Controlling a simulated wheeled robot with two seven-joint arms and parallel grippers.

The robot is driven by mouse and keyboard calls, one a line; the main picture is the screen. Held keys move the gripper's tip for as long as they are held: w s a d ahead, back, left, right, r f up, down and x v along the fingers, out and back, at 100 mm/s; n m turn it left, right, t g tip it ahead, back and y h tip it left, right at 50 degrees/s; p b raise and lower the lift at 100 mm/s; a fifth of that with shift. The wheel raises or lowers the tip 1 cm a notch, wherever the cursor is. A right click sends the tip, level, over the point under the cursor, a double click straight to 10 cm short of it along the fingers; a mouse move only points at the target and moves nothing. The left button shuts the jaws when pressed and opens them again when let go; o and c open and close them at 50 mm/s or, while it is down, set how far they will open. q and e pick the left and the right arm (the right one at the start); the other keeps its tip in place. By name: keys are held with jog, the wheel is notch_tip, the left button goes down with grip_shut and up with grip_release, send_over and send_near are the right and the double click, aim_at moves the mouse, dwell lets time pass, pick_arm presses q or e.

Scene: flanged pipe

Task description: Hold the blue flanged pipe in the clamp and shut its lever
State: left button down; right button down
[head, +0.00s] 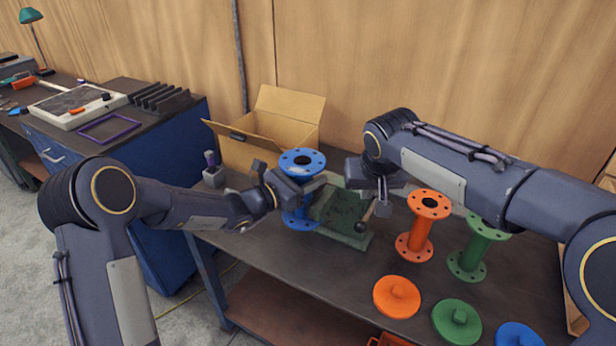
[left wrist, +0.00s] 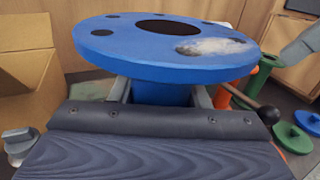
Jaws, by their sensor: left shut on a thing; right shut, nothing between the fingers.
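The blue flanged pipe (head: 302,163) stands upright at the left side of the green clamp (head: 345,238). My left gripper (head: 300,186) is shut on the pipe just below its top flange. In the left wrist view the blue flange (left wrist: 165,45) fills the upper middle, with a pale worn patch on it. The clamp's lever has a dark ball knob (head: 360,227), which also shows in the left wrist view (left wrist: 263,114). My right gripper (head: 383,208) is shut and empty, pointing down close to the lever. Whether it touches the lever I cannot tell. The pipe's seat in the clamp is partly hidden.
An orange flanged pipe (head: 421,228) and a green one (head: 474,250) stand right of the clamp. Orange (head: 397,296), green (head: 457,321) and blue (head: 519,335) discs lie at the front. An open cardboard box (head: 265,140) is behind the pipe.

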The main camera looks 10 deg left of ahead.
pick_arm(q)
jog(key=shift+s+d, duration=0.15)
jog(key=shift+d, duration=0.15)
